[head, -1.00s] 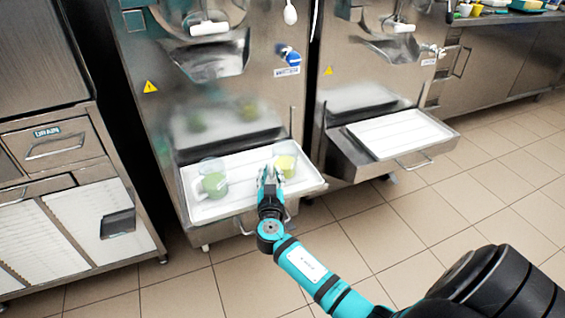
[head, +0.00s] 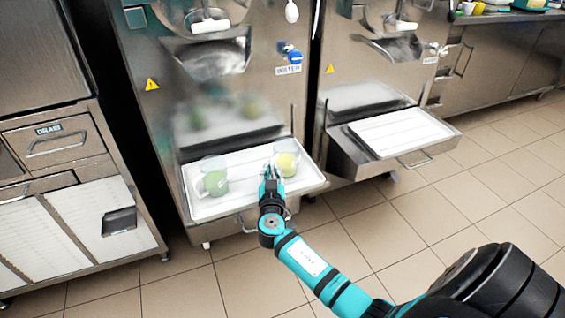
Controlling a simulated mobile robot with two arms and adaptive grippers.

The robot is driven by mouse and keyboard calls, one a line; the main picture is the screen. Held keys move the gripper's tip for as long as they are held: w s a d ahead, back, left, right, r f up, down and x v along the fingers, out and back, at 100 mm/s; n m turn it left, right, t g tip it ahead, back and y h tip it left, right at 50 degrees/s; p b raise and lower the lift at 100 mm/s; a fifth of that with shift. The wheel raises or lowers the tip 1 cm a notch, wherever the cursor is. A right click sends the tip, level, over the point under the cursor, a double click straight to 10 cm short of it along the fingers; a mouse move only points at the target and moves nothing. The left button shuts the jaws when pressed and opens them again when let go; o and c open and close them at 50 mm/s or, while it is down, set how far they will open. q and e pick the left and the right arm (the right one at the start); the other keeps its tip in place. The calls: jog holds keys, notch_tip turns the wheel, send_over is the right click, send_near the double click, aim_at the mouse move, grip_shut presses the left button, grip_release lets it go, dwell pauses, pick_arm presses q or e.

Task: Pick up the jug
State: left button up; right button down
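Two clear jugs stand on the white tray (head: 240,165) of the left freezer. The left jug (head: 213,180) holds green contents. The right jug (head: 287,157) holds yellow-green contents. My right gripper (head: 272,170) is at the tray, right beside the right jug on its left. Its fingers point toward the freezer. The fingers are small and partly lost against the jug, so I cannot tell whether they are closed on it. My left gripper is not in view.
The steel left freezer (head: 215,100) rises behind the tray. A second freezer with an empty white tray (head: 400,135) stands to the right. A drawer cabinet (head: 60,150) is at the left. Tiled floor (head: 480,200) is clear in front.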

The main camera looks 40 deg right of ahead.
aim_at(273, 161)
jog(key=shift+r, duration=0.25)
jog(key=shift+r, duration=0.45)
notch_tip(273, 161, up, 2)
jog(key=shift+r+p, duration=0.1)
jog(key=shift+p, duration=0.25)
jog(key=shift+s, duration=0.35)
pick_arm(q)
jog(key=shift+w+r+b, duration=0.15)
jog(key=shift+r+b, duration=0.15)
jog(key=shift+b, duration=0.1)
pick_arm(e)
jog(key=s+a+r, duration=0.1)
jog(key=s+a, duration=0.1)
jog(key=s, duration=1.3)
jog(key=shift+a+r, duration=0.15)
jog(key=shift+r, duration=0.1)
jog(key=shift+s, duration=0.1)
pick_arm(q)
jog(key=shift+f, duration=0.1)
